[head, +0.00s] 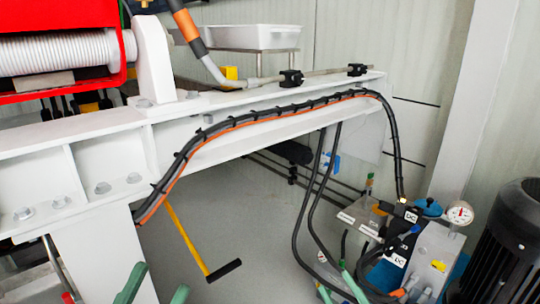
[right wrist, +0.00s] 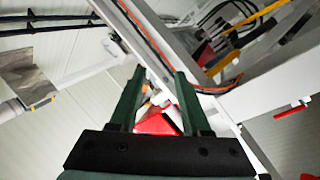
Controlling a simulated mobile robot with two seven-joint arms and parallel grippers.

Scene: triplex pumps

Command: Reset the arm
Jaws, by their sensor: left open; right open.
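My left gripper (head: 155,288) shows at the bottom edge of the head view, left of centre. Its two green fingers are apart with nothing between them. My right gripper (head: 338,285) shows at the bottom edge, right of centre, in front of the black hoses. Its green fingertips are apart. In the right wrist view, the right gripper (right wrist: 158,80) has its two dark green fingers spread and holds nothing. A red part (right wrist: 158,124) and a white beam show beyond them. The rest of both arms is out of the head view.
A white steel frame (head: 105,162) crosses the head view, carrying a black and orange cable bundle (head: 260,113). A yellow-handled tool (head: 188,240) hangs below it. Hydraulic blocks with a gauge (head: 460,213) and a black motor (head: 510,240) stand right. Grey floor (head: 250,220) is open between.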

